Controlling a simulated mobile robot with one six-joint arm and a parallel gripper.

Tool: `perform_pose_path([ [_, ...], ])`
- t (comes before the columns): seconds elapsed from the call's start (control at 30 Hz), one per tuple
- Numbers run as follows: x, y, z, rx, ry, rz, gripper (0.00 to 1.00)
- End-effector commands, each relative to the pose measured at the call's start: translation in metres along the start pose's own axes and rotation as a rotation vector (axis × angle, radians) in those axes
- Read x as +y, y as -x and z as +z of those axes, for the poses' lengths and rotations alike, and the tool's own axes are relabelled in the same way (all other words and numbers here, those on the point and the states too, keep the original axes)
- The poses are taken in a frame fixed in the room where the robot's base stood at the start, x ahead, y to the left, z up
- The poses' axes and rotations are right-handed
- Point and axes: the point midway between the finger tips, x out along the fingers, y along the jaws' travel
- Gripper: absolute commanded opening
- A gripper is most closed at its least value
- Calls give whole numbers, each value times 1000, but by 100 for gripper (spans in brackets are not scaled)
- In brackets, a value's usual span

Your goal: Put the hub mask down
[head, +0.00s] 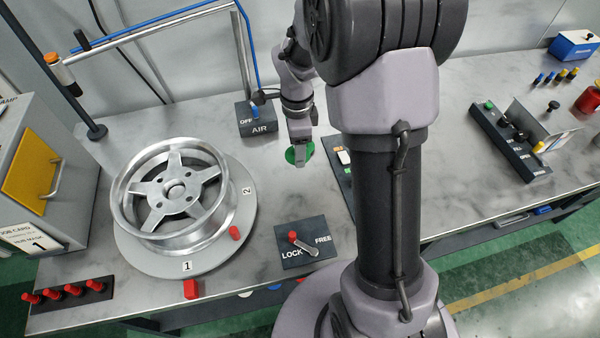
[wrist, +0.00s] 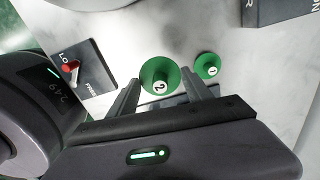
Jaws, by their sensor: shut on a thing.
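My gripper (head: 300,158) is shut on a green hub mask (head: 291,155), a round disc with a white-topped knob. In the wrist view this mask (wrist: 152,72) sits between the two fingertips (wrist: 160,88), and the numeral on its knob looks like a 2. The gripper points down over the worktop; whether the mask touches the surface is not clear. A second green mask (wrist: 207,66), marked 1, is to the right of the fingers, apart from them.
A silver wheel (head: 175,190) rests on a round turntable (head: 248,215) at left. The LOCK/FREE lever panel (head: 315,258) and AIR box (head: 255,118) flank the gripper. A job card (head: 35,240) reads hub mask and 1. Bare worktop (head: 275,200) lies between wheel and gripper.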

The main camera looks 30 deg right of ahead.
Motion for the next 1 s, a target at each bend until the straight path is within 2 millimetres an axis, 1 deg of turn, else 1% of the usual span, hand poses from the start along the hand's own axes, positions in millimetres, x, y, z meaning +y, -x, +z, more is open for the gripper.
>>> perform_pose_path([
  [0.03,-2,1,-4,0,-83,1,19],
  [0.07,-2,-4,-6,0,-123,3,19],
  [0.13,-3,-22,-8,1,-172,4,19],
  [0.2,-3,-38,-8,1,-178,3,19],
  [0.37,-3,-60,-7,0,-176,3,19],
  [0.5,-3,-91,-7,1,-173,4,19],
  [0.53,-3,-96,-7,1,-173,3,19],
  [0.6,-3,-99,-7,1,-173,1,19],
  [0.77,-4,-96,-7,1,-173,0,19],
  [0.9,-4,-101,-7,0,-172,0,19],
  [0.93,-4,-100,-7,1,-172,0,64],
  [0.97,-4,-99,-7,1,-172,0,70],
  [1.0,-4,-99,-7,0,-172,0,78],
])
